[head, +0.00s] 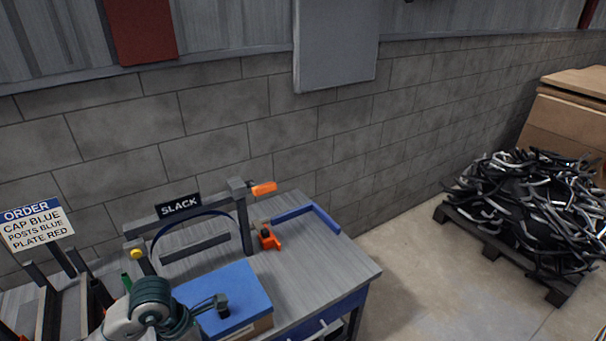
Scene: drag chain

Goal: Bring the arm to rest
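One of my arms, pale with dark green rings, shows at the bottom left, over the front left of the grey workbench (335,262). It comes in from the left, so I take it as my left one. My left gripper (216,305) seems to be the dark end reaching right, above a blue-topped box (238,283). Its fingers are too small and overlapped to tell open from shut, or whether it touches the box. My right gripper is not in view.
A dark frame with a SLACK sign (180,205) stands on the bench, with an orange clamp (269,238) and blue bar (306,215) beside it. An order sign (34,225) stands left. A loaded pallet (502,252) is at right; floor between is clear.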

